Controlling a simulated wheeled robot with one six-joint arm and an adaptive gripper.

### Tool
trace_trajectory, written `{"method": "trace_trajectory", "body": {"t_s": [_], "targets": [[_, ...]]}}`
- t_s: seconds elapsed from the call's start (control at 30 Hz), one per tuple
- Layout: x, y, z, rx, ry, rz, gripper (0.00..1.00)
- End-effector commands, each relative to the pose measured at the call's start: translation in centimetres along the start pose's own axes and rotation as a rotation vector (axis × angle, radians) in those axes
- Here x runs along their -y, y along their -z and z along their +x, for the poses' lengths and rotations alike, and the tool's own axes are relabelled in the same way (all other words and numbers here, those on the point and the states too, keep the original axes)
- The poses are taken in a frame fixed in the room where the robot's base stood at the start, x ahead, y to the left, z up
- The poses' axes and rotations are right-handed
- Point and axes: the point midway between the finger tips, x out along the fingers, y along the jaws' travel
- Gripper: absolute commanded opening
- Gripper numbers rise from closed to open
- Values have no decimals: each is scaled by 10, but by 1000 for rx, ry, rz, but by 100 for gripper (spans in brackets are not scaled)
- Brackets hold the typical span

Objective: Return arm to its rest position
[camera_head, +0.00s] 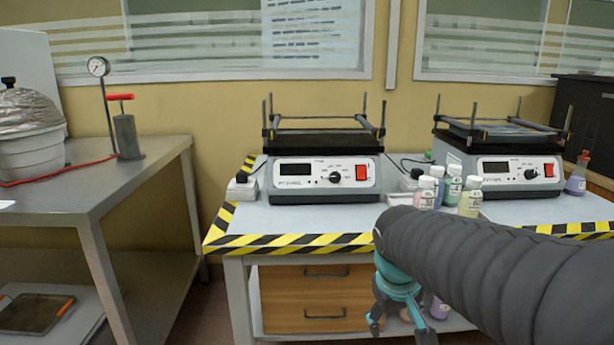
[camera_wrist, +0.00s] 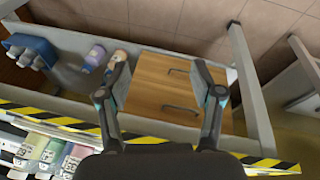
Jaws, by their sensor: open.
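My gripper (camera_head: 400,325) shows at the lower middle right of the head view, below the grey sleeve of my arm and in front of the table's front edge. In the wrist view my gripper (camera_wrist: 160,95) has its two fingers spread wide, with nothing between them. Behind the fingers is a wooden drawer unit (camera_wrist: 165,78) under the table. The drawer unit (camera_head: 285,293) also shows in the head view. My arm hides part of the table's right side.
The table (camera_head: 235,222) has a striped edge and carries two shaker devices (camera_head: 325,175) (camera_head: 510,170). Several small bottles (camera_head: 440,187) stand between them, close behind my arm. A flask (camera_head: 577,180) stands at the right. A metal bench (camera_head: 60,185) is at the left. Bottles (camera_wrist: 95,56) sit on the lower shelf.

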Motion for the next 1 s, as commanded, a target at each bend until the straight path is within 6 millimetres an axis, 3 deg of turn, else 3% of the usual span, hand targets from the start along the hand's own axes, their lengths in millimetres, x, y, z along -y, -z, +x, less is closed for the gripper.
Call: {"method": "trace_trajectory", "body": {"t_s": [0.03, 0.2, 0.4, 0.63, 1.0], "targets": [[6, -20, 1, -20, 23, 48, 66], [26, -72, 3, -80, 92, 167, 66], [39, -121, 4, -144, 122, 228, 66], [33, -134, -12, -233, 103, 251, 66], [33, -134, -12, -233, 103, 251, 66]]}}
